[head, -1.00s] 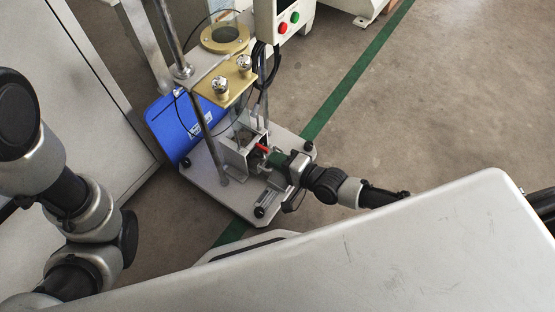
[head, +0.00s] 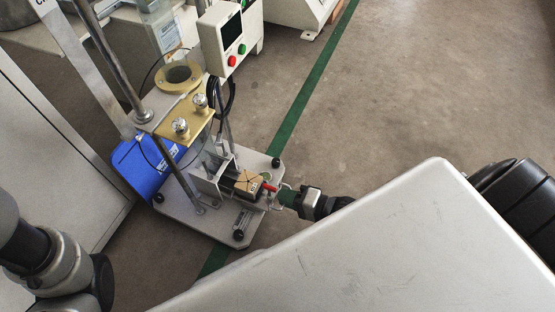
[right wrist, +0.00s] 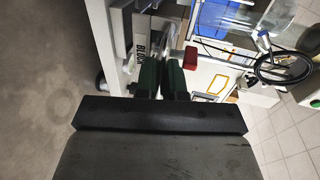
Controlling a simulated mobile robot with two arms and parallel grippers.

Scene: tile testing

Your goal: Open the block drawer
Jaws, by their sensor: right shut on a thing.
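The block drawer (head: 242,197) sits low on the grey base plate of the test machine and stands out from its housing toward my right gripper. A tan block (head: 249,184) with dark lines shows in it. My right gripper (head: 281,195) is shut on the drawer's handle at the front end, beside a red piece (head: 269,187). In the right wrist view the green fingers (right wrist: 161,80) are closed together by a panel lettered "BLOCK" (right wrist: 139,38); the handle itself is mostly hidden between them. My left gripper is out of view; only left arm links show.
A control box (head: 229,38) with red and green buttons and metal posts (head: 106,55) rise above. Open floor (head: 390,95) lies to the right, crossed by a green line (head: 312,85).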

